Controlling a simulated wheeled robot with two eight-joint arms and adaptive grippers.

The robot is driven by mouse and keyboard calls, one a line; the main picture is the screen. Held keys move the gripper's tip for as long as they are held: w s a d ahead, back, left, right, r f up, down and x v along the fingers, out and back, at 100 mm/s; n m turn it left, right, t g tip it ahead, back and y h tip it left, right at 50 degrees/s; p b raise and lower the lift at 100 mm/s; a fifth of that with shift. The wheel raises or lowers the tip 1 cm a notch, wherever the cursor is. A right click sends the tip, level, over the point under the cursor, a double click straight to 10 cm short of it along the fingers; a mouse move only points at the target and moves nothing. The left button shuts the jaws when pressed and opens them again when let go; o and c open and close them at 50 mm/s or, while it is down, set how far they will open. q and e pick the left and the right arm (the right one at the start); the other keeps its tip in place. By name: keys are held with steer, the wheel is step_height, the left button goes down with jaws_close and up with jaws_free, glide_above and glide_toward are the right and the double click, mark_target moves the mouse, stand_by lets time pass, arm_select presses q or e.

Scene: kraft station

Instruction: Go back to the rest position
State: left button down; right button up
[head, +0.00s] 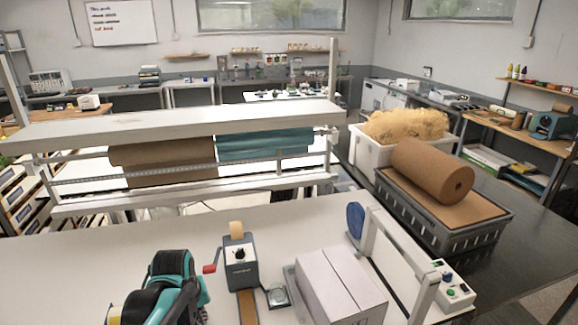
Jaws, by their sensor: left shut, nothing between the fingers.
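My left arm, teal and black, shows at the bottom left of the head view, above the front of the white worktable (110,235). My left gripper (200,313) is at the lower edge of the picture, partly hidden by the arm and cut off by the frame. It is shut with nothing held, to the left of the grey tape dispenser (240,270). My right arm and right gripper are not in view.
A white box (340,285) stands right of the dispenser, beside a white frame (395,260) with a control box (453,292). Behind is a rack with a brown roll (165,160) and a teal roll (263,143). A grey crate (440,232) carries a kraft roll (430,170).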

arm_select(q)
steer(key=s+d+f+m+t+b, duration=0.4)
steer(key=s+f+m+b, duration=0.1)
steer(key=s+f+b, duration=0.7)
step_height(320, 180, down, 3)
steer(key=b, duration=0.3)
steer(key=shift+d+m+t, duration=0.2)
steer(key=shift+m+t, duration=0.1)
steer(key=shift+w+r, duration=0.1)
